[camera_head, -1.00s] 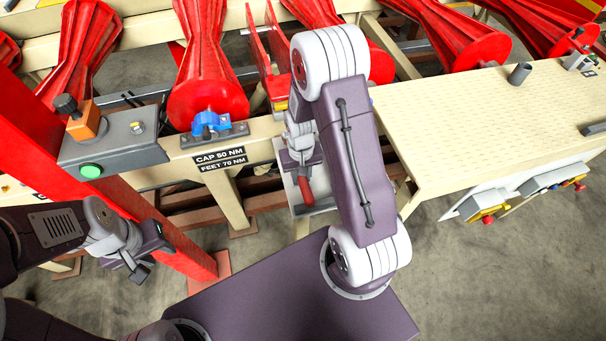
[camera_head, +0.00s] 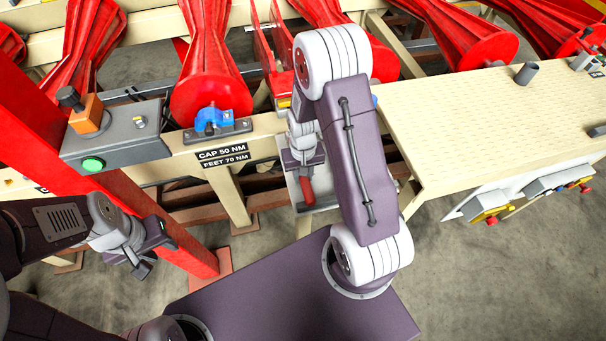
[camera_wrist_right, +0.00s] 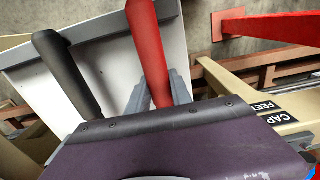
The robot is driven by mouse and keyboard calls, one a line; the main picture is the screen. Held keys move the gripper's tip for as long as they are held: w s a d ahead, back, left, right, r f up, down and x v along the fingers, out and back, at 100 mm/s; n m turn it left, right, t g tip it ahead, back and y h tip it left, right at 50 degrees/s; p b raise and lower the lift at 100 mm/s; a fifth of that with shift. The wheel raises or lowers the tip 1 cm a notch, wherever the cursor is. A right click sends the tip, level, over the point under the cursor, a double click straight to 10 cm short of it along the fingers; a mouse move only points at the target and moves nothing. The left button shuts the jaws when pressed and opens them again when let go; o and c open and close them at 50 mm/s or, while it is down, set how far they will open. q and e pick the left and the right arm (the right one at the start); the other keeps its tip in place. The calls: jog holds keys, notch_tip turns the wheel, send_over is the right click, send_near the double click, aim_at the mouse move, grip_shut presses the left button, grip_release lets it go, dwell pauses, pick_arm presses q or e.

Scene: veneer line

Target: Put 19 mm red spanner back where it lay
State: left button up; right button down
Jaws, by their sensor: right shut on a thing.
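The red-handled spanner (camera_wrist_right: 150,45) shows in the right wrist view, its red handle pointing up the picture. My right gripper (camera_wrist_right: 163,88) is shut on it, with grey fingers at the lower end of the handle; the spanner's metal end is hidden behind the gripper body. In the head view the red handle (camera_head: 307,191) shows just below my right gripper (camera_head: 305,158), over a light metal tray (camera_head: 325,190). I cannot tell whether the spanner touches the tray. My left gripper (camera_head: 150,253) is empty near the red post, its jaw opening unclear.
A black-handled tool (camera_wrist_right: 66,72) lies in the tray beside the red one. A red post (camera_head: 185,245) stands between my arms. A cream table (camera_head: 470,130) is at right.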

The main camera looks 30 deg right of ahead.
jog(key=c, duration=1.1)
grip_release()
notch_tip(320, 180, up, 8)
jog(key=p, duration=0.7)
jog(key=shift+r, duration=0.1)
